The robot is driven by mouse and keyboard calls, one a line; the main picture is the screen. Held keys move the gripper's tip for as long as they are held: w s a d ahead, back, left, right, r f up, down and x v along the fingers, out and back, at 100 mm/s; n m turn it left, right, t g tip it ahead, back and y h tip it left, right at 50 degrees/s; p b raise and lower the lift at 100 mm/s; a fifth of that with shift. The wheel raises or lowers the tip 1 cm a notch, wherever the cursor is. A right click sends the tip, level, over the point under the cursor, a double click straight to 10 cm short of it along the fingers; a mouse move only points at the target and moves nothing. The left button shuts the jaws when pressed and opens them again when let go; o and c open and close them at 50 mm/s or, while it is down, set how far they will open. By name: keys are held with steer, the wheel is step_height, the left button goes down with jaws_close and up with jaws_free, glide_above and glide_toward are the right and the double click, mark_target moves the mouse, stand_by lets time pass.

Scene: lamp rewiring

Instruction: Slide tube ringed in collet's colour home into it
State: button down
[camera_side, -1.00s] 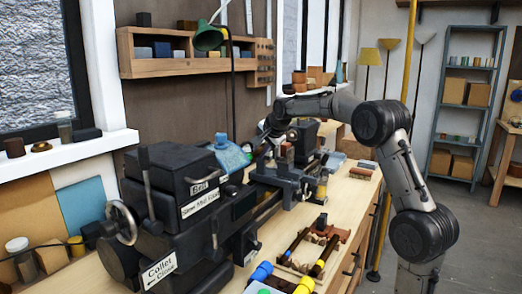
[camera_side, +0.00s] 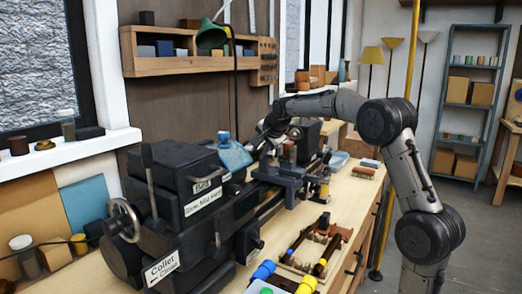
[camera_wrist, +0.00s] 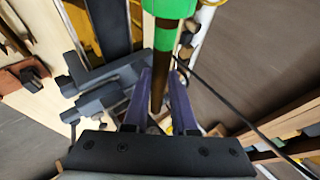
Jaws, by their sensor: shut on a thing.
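In the wrist view, my gripper (camera_wrist: 161,78) is shut on a dark brown tube (camera_wrist: 159,64) with a bright green ring (camera_wrist: 165,40). Just beyond the ring is a wider green collet (camera_wrist: 169,8), cut off by the top edge. I cannot tell how deep the tube sits. In the side view, my gripper is at the black lathe (camera_side: 170,195), behind its carriage, and the tube cannot be made out.
A wooden rack (camera_side: 333,240) with a blue-ringed and a yellow-ringed tube lies at the bench front. Blue and yellow capped pieces (camera_side: 264,270) lie nearer. The lathe's carriage (camera_wrist: 105,78) is close left of my fingers. A dark cable (camera_wrist: 215,88) runs to the right.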

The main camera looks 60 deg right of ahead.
steer(key=shift+a, duration=0.55)
steer(key=c, duration=0.6)
jaws_free()
steer(key=shift+c, duration=0.2)
steer(key=s+a+r+n+t, duration=0.1)
steer(key=s+a+r, duration=0.9)
steer(key=a+r, duration=0.25)
steer(key=s+a+f+n+y, duration=0.3)
steer(key=s+a+n, duration=0.1)
steer(key=s+a, duration=0.3)
steer(key=s+a+f+n+g+y, duration=0.1)
steer(key=s+a+f+n, duration=0.2)
steer(key=s+f+n, duration=0.4)
steer(key=s+a+f+n+g+y, duration=0.1)
steer(key=s+a+f+n+g, duration=0.1)
steer(key=s+a+f+n, duration=0.2)
steer(key=s+f+n, duration=0.3)
steer(key=s+f, duration=0.2)
steer(key=f, duration=0.2)
steer(key=shift+a+n, duration=0.25)
steer(key=shift+n, duration=0.05)
